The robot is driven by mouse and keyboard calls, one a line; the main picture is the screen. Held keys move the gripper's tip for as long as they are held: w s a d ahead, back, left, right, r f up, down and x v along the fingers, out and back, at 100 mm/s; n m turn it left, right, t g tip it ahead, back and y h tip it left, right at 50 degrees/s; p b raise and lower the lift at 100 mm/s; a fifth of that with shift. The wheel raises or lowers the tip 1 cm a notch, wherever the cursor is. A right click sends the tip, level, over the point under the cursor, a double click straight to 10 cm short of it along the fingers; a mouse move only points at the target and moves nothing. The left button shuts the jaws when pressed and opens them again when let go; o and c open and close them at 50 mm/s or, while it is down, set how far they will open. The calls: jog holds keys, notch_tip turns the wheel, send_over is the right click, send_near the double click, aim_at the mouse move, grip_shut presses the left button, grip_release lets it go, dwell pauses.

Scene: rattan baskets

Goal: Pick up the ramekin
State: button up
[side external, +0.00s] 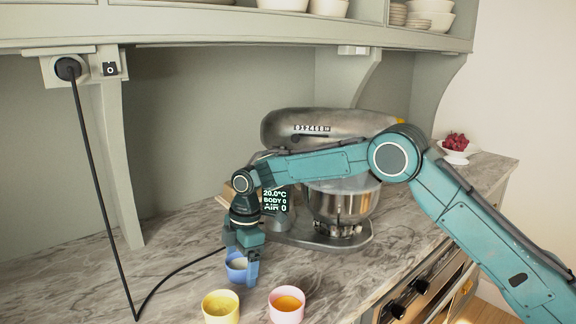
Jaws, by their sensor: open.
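A small blue ramekin (235,272) with pale contents stands on the marble counter, left of the mixer. My gripper (241,262) points down over it with its fingers open, one on the far left side and one at the right side of the ramekin. The right finger hides part of the ramekin, and I cannot tell whether either finger touches it. A yellow ramekin (220,309) and a pink ramekin (287,307) with orange contents stand in front of it, close to the lower edge of the view.
A silver stand mixer (325,128) with a metal bowl stands behind my arm. A black cable (98,190) runs from the wall socket onto the counter and toward the blue ramekin. A white bowl of red fruit (455,149) stands at the far right.

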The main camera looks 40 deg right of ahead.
jog(key=shift+c, duration=0.5)
jog(key=c, duration=1.1)
jog(key=shift+o, duration=0.2)
jog(key=shift+r, duration=0.2)
notch_tip(320, 180, up, 10)
jog(key=shift+f, duration=0.1)
jog(key=s+a+r+m, duration=0.2)
jog(key=s+r+m, duration=0.2)
jog(key=s, duration=0.5)
jog(key=s+a+r+m+t, duration=0.1)
jog(key=s+a+r+m, duration=0.2)
jog(key=s+r, duration=0.3)
jog(key=s+m, duration=0.1)
jog(key=s, duration=0.2)
jog(key=shift+s+a+r+m+h, duration=0.2)
jog(key=shift+s+r+m+h, duration=0.1)
jog(key=shift+s+m, duration=0.1)
